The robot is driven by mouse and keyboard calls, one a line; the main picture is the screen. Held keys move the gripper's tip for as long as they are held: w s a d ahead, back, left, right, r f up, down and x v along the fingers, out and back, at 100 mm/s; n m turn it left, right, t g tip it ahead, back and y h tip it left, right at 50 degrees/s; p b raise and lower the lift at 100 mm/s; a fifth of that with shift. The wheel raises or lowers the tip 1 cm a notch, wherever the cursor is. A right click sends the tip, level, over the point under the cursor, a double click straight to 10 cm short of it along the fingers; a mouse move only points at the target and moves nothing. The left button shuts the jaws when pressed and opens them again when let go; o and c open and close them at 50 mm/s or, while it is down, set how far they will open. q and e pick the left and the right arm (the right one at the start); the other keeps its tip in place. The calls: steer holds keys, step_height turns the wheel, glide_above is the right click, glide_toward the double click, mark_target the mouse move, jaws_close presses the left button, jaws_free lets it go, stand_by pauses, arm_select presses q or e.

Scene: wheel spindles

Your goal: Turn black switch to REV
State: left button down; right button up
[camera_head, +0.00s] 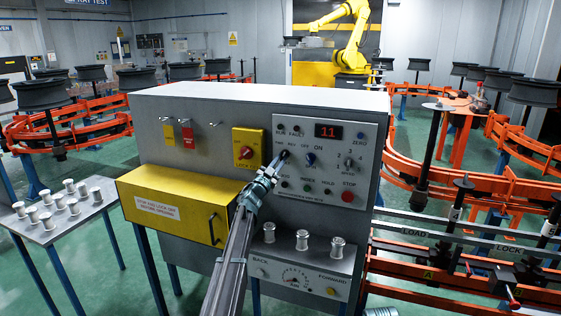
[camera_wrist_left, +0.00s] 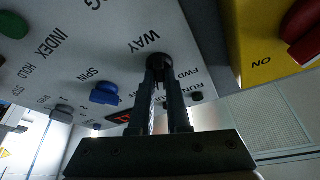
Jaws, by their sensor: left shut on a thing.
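The black switch (camera_wrist_left: 158,62) is a small round knob on the grey control panel (camera_head: 352,132), mostly hidden behind my fingers in the left wrist view. My left gripper (camera_wrist_left: 160,80) is shut on it, one finger on each side. In the head view the left gripper (camera_head: 278,162) reaches up to the panel's left part, over the switch. The wrist view is upside down and shows the letters WAY and FWD beside the knob. I cannot read REV there or tell which way the switch points.
Close by on the panel are a blue knob (camera_head: 310,158), a red stop button (camera_head: 348,196) and a display reading 11 (camera_head: 328,131). A yellow box with a red rotary switch (camera_head: 246,153) is to the left. A yellow drawer (camera_head: 170,207) sits lower left.

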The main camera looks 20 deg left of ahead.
arm_select(q)
steer(key=c, duration=0.9)
jaws_free()
steer(key=shift+s, duration=0.1)
steer(key=b+v, duration=0.4)
steer(key=v, duration=0.9)
steer(key=shift+s+a+f+b, duration=0.15)
steer(key=shift+s+b, duration=0.05)
steer(key=shift+b, duration=0.2)
